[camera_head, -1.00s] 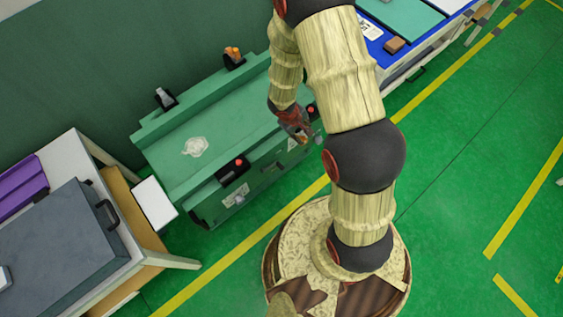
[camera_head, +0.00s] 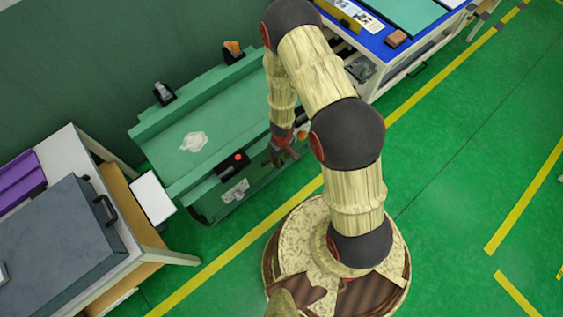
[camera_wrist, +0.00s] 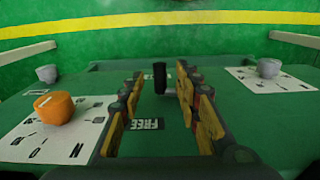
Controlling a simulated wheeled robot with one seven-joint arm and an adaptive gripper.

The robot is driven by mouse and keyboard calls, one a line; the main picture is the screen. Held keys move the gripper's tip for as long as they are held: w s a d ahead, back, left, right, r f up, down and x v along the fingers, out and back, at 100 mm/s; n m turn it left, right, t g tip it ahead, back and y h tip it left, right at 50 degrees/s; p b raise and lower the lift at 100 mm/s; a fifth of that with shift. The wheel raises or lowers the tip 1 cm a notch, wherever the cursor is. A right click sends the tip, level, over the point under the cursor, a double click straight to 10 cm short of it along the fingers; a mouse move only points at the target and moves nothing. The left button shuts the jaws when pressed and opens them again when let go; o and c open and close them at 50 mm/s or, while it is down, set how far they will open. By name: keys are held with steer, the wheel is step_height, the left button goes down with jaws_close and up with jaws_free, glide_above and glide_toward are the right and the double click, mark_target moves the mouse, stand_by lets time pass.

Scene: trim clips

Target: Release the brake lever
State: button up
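A short black lever (camera_wrist: 160,77) stands upright on the green panel in the wrist view, beyond a label reading "FREE" (camera_wrist: 147,124). My gripper (camera_wrist: 160,90) is open, its two yellow-and-black fingers spread either side of the lever in the picture. I cannot tell whether the lever is between the fingertips or just past them; no contact shows. In the head view my gripper (camera_head: 285,155) is at the front side of the green machine (camera_head: 215,125), and the lever is hidden there.
In the wrist view an orange knob (camera_wrist: 54,107) sits on a white label plate at left, with grey knobs (camera_wrist: 46,73) farther off. In the head view a black box with a red button (camera_head: 235,164) tops the machine's front edge. A blue-topped bench (camera_head: 376,45) stands right.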

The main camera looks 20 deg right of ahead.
steer(key=shift+f+b, duration=0.4)
steer(key=shift+f, duration=0.75)
steer(key=shift+c, duration=1.1)
jaws_close()
